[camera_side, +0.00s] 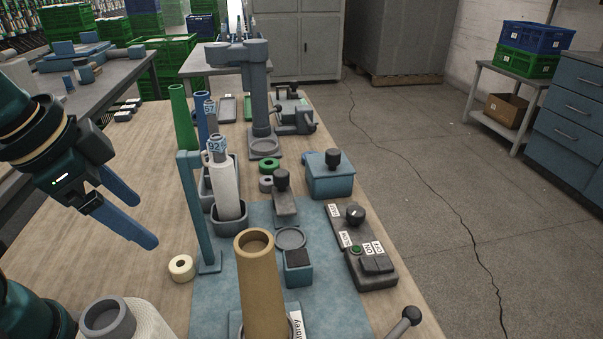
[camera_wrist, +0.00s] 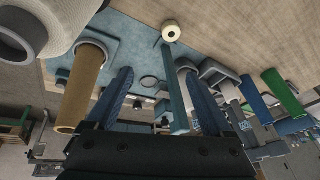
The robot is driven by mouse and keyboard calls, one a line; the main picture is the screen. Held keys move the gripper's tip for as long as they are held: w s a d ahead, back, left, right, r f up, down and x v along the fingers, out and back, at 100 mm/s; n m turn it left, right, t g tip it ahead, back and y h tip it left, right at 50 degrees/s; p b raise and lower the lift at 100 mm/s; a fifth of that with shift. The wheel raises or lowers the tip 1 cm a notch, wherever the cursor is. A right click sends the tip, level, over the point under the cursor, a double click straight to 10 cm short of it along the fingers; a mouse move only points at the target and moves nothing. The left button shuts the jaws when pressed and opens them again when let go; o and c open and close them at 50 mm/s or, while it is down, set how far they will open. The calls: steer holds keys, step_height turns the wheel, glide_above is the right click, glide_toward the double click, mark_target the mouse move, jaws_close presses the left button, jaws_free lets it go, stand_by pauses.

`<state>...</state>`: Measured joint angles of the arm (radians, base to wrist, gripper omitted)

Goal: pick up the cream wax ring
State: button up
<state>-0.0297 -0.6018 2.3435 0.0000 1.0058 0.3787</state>
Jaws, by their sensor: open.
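The ring also shows at the top of the wrist view (camera_wrist: 171,31), beyond my fingertips. My gripper (camera_side: 141,221) has two blue fingers spread apart with nothing between them. It hangs above the table, left of the ring in the side view and clear of it. The fingers also show in the wrist view (camera_wrist: 156,76).
A tan cone (camera_side: 259,285) stands on the mat, right of the ring. A white yarn cone (camera_side: 128,318) is at the front left. A white bobbin (camera_side: 224,190) stands in a holder behind the post. The wood under my gripper is mostly clear.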

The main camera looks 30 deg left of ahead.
steer(key=w+a+f+m+g, duration=0.1)
steer(key=w+a+m+g, duration=0.1)
steer(key=w+m+g, duration=0.1)
steer(key=g, duration=0.2)
glide_above(178, 264)
steer(key=f, duration=0.9)
steer(key=shift+s+a, duration=0.1)
steer(key=shift+s, duration=0.1)
steer(key=shift+w+f, duration=0.15)
steer(key=shift+f, duration=2.8)
steer(key=shift+c, duration=0.3)
jaws_close()
steer(key=shift+r, duration=0.2)
